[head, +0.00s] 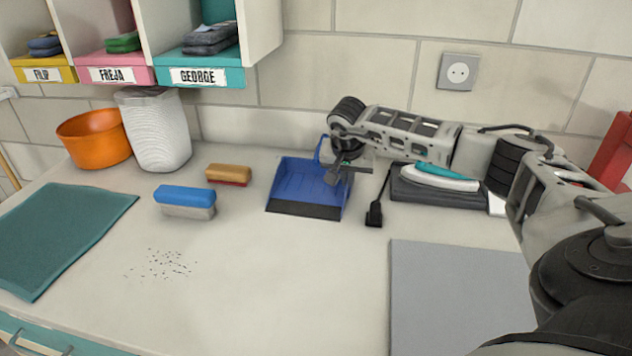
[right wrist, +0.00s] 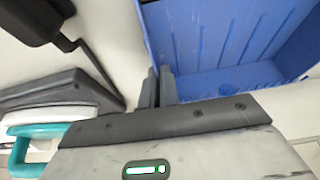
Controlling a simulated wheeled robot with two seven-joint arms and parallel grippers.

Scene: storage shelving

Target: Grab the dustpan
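The blue dustpan (head: 298,184) lies on the counter near the wall, with its dark front lip towards me and its handle end towards the wall. It also fills the upper right of the right wrist view (right wrist: 225,40). My right gripper (head: 336,178) reaches in from the right, at the dustpan's right side near the handle end. In the right wrist view its two fingers (right wrist: 159,78) are close together, and the dustpan's side wall runs in between them. The gripper partly hides the handle. My left gripper is in neither view.
An iron (head: 440,178) on a dark base and a black brush-like tool (head: 374,212) are right of the dustpan. Two brushes (head: 186,200) (head: 229,174), a teal cloth (head: 60,235) and dark crumbs (head: 165,265) are to the left. The counter's middle front is free.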

